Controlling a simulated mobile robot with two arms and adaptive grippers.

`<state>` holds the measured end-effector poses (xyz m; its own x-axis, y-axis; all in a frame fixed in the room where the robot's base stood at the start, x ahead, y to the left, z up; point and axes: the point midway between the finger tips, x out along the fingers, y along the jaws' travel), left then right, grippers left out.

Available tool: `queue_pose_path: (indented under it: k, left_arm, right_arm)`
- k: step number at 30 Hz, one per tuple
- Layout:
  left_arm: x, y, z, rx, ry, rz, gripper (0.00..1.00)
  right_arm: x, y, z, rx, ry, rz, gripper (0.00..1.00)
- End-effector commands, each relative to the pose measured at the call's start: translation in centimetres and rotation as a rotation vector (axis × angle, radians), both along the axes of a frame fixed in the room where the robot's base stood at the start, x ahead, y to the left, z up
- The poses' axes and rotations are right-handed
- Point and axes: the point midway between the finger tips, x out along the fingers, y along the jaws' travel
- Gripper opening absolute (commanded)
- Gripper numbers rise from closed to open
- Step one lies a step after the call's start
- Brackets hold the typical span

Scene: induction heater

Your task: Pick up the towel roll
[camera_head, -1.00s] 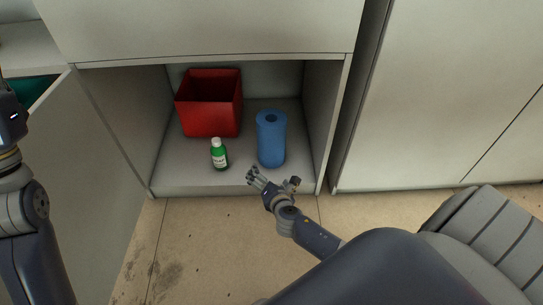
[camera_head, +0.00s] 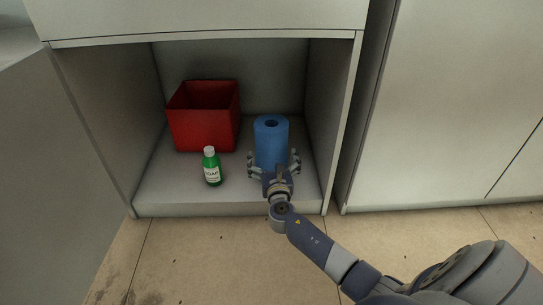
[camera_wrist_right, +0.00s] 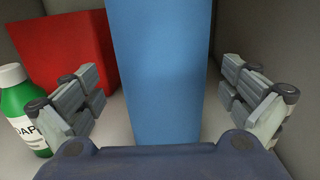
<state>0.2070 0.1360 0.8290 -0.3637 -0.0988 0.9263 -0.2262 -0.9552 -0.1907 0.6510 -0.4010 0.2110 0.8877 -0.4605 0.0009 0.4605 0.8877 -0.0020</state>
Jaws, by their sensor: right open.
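The blue towel roll (camera_head: 271,141) stands upright on the floor of the open cabinet, at its right side. My right gripper (camera_head: 273,160) is open at the front of the roll, with one finger set to each side of it. In the right wrist view the roll (camera_wrist_right: 159,70) rises between the spread fingers (camera_wrist_right: 165,98), with a visible gap on both sides. The lower part of the roll is hidden behind the gripper in the head view. My left gripper is not in view.
A green soap bottle (camera_head: 212,170) stands to the left of the gripper. A red open box (camera_head: 205,129) stands behind the bottle. The cabinet's right wall (camera_head: 335,125) is close on the right. An open door (camera_head: 50,170) stands at the left.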

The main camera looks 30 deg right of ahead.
Motion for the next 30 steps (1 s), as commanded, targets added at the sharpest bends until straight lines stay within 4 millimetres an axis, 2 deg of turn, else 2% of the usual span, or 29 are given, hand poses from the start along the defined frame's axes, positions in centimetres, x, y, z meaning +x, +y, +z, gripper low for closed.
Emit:
queue_pose_path:
  k: [5, 13, 18, 25, 30]
  left_arm:
    - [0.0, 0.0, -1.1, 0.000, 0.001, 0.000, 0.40]
    - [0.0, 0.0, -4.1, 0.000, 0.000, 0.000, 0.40]
    - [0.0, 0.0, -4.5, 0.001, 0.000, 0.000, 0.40]
    - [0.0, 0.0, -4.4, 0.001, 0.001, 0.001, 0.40]
    - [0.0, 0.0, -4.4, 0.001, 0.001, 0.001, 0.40]
  right_arm:
    - [1.0, -0.6, -0.3, 0.001, 0.000, 0.000, 1.00]
    - [3.8, -2.3, -0.3, 0.001, -0.002, 0.000, 1.00]
    - [4.7, -2.8, -0.1, 0.001, 0.000, 0.000, 1.00]
    - [4.8, -2.9, 0.1, 0.001, 0.000, 0.001, 1.00]
    - [4.8, -2.8, 0.1, 0.001, 0.000, 0.001, 0.61]
